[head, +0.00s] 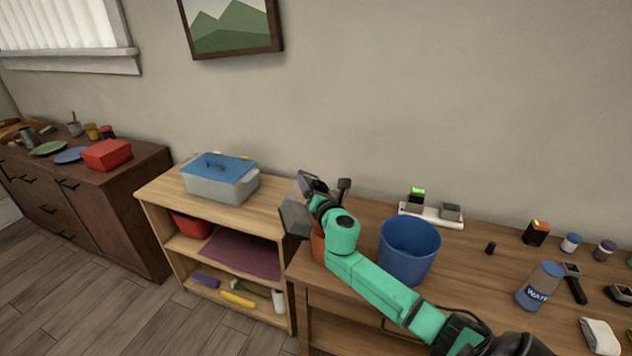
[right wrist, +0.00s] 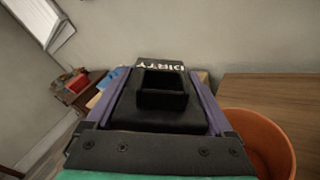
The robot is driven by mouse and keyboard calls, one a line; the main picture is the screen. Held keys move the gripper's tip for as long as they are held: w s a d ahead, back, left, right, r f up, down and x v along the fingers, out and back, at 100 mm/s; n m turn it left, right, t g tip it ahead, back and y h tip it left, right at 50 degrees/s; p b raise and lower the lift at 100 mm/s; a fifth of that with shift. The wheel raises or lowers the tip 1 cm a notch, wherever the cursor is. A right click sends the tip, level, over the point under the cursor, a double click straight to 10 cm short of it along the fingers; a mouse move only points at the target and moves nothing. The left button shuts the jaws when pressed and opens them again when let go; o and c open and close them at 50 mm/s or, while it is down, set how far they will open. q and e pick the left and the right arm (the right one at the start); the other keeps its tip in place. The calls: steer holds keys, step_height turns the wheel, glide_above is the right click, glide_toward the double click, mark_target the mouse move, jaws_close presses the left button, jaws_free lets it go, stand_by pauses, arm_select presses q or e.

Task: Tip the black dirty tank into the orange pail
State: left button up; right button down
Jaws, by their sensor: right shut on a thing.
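The black dirty tank (right wrist: 150,117), with white DIRTY lettering, sits between the purple-sided fingers of my right gripper (right wrist: 163,98) in the right wrist view. In the head view the tank (head: 295,214) shows as a dark block just left of my right gripper (head: 317,190), which is shut on it. The orange pail (head: 318,245) stands at the left end of the desk, mostly hidden behind my arm. In the right wrist view the pail (right wrist: 272,138) shows at the right, beside the gripper, with the tank apart from its opening. My left gripper is not in view.
A blue bucket (head: 409,250) stands right of the orange pail on the wooden desk (head: 465,270). A white charger tray (head: 431,216), a water bottle (head: 539,286) and small items lie farther right. A shelf (head: 157,194) with a lidded grey bin (head: 222,187) adjoins at left.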

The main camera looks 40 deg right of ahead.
steer(key=f+m, duration=0.1)
steer(key=f+m+b, duration=0.2)
steer(key=f, duration=0.1)
steer(key=shift+w+a+y, duration=0.1)
steer(key=shift+a+y, duration=0.2)
steer(key=shift+a, duration=0.1)
steer(key=shift+f+m, duration=0.1)
steer(key=shift+m, duration=0.3)
steer(key=shift+a+f+m, duration=0.1)
steer(key=shift+f+m, duration=0.15)
steer(key=shift+m, duration=0.15)
steer(key=shift+f+m, duration=0.2)
steer(key=shift+m, duration=0.1)
